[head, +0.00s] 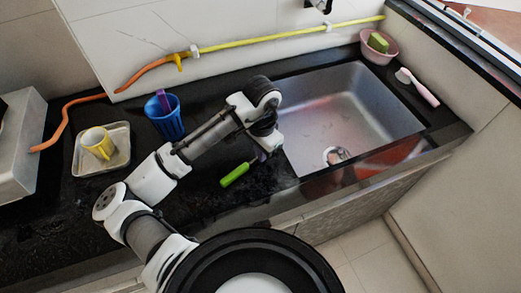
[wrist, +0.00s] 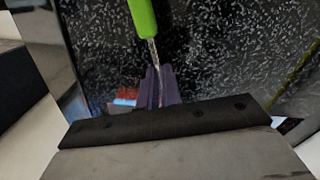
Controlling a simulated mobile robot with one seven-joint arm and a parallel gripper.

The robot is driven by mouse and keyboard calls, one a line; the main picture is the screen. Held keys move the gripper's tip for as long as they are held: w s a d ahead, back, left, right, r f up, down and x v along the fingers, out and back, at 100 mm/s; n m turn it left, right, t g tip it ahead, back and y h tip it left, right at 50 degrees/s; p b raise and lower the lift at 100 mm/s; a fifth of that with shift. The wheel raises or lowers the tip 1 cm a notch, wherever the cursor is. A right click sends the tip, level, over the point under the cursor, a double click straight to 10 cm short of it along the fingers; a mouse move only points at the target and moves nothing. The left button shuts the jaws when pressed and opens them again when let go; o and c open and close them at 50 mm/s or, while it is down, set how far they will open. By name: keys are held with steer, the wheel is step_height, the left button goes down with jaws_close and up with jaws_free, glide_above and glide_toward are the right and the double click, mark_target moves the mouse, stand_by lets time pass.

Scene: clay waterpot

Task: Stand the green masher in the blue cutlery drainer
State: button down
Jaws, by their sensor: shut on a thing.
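The green masher (head: 235,174) shows as a bright green handle over the black counter, left of the sink's near corner. My gripper (head: 263,155) is at the other end of it and is shut on it. In the wrist view the masher's green handle (wrist: 142,16) and thin metal shaft (wrist: 153,52) run into my gripper (wrist: 160,88). The masher's head is hidden, and I cannot tell whether the handle touches the counter. The blue cutlery drainer (head: 168,127) stands upright on the counter, left of my forearm, with a purple item (head: 163,99) in it.
A metal sink (head: 385,100) lies right of my gripper. A pink bowl (head: 378,58) with a green sponge (head: 378,42) and a pink brush (head: 420,88) are at the right. A yellow hose (head: 260,38) runs behind.

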steer(key=shift+f, duration=0.1)
steer(key=c, duration=2)
jaws_free()
steer(key=shift+f, duration=0.1)
steer(key=shift+c, duration=0.2)
steer(key=o, duration=0.4)
steer(key=shift+o, duration=0.2)
step_height(320, 180, up, 12)
steer(key=shift+r, duration=0.25)
steer(key=shift+d, duration=0.1)
